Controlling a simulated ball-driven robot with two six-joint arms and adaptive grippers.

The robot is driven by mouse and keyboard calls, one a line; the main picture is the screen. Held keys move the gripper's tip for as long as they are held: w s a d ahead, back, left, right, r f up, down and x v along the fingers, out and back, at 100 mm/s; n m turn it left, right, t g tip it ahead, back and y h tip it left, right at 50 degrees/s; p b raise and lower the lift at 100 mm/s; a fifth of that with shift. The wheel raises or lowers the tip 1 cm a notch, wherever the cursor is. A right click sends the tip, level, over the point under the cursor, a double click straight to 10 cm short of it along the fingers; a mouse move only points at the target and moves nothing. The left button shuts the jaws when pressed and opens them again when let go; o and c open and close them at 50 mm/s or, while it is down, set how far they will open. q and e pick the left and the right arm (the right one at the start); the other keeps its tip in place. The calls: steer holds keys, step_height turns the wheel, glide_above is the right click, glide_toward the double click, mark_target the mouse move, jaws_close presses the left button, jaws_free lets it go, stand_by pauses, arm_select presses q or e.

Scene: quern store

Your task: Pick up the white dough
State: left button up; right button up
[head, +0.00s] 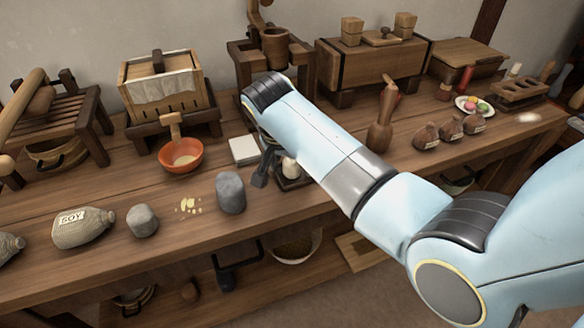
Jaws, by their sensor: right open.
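A small rounded white lump (290,168), which looks like the white dough, sits on a dark square tray (291,184) near the middle of the counter. My right forearm hides part of it. My right gripper (262,172) is open and points down just left of the lump, its dark fingers low over the counter. The wrist and arm cover part of the gripper. I cannot tell whether a finger touches the lump or tray. My left gripper is out of view.
A white square block (243,150) lies just left of the gripper, and a grey stone cylinder (230,192) stands in front. An orange bowl (181,156) is farther left. A brown bottle (383,118) stands right of my arm. A pale patch (528,117) lies far right.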

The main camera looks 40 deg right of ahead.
mark_target(291, 170)
steer(key=c, duration=1.3)
steer(key=shift+o, duration=0.2)
step_height(291, 170, up, 4)
steer(key=shift+w+r+p, duration=0.1)
steer(key=shift+r+p, duration=0.05)
steer(key=shift+p, duration=0.35)
steer(key=s+d+r+p, duration=0.2)
steer(key=s+d+r, duration=0.4)
steer(key=s, duration=0.3)
steer(key=shift+s+d+r, duration=0.35)
steer(key=shift+s+r, duration=0.05)
